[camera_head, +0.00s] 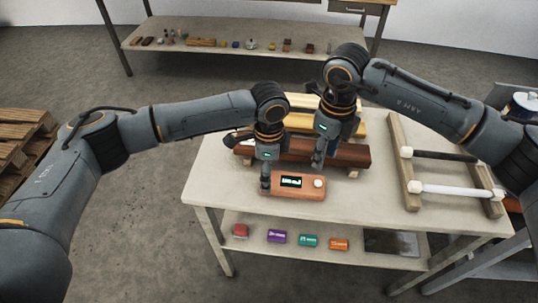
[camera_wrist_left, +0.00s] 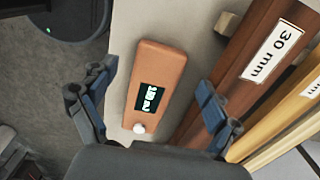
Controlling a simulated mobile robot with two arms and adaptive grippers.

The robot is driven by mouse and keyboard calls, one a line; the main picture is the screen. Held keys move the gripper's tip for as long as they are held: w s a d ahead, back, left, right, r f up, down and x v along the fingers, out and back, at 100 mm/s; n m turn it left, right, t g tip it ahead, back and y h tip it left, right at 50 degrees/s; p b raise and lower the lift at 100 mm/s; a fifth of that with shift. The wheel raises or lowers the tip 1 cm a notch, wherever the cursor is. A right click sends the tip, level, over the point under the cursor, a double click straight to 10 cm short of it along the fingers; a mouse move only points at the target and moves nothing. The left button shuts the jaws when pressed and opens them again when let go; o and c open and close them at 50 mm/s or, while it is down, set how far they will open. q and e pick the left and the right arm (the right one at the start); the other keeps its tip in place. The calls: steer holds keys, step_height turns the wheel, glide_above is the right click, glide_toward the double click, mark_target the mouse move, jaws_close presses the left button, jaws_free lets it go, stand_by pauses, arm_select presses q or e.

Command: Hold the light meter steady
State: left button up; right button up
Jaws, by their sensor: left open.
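The light meter (camera_head: 292,187) is an orange-brown box with a dark lit display and a white dome, lying near the front edge of the table. In the left wrist view the light meter (camera_wrist_left: 167,70) lies between my left gripper's two spread fingers, with space on both sides. My left gripper (camera_head: 265,184) is open, pointing down at the meter's left end in the head view. My right gripper (camera_head: 318,160) hangs above the table just behind the meter, over the dark red beam. Its fingers overlap in the view, so its opening is unclear.
Behind the meter lie a dark red beam (camera_head: 352,155) and yellow beams (camera_head: 300,121); one reads 30 mm in the wrist view. A wooden rack (camera_head: 405,165) with a dark and a white rod is at right. Several coloured boxes (camera_head: 308,240) sit on the lower shelf.

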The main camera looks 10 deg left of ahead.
arm_select(q)
steer(key=shift+f, duration=1.75)
steer(key=c, duration=1.3)
steer(key=shift+c, duration=0.6)
arm_select(e)
jaws_close()
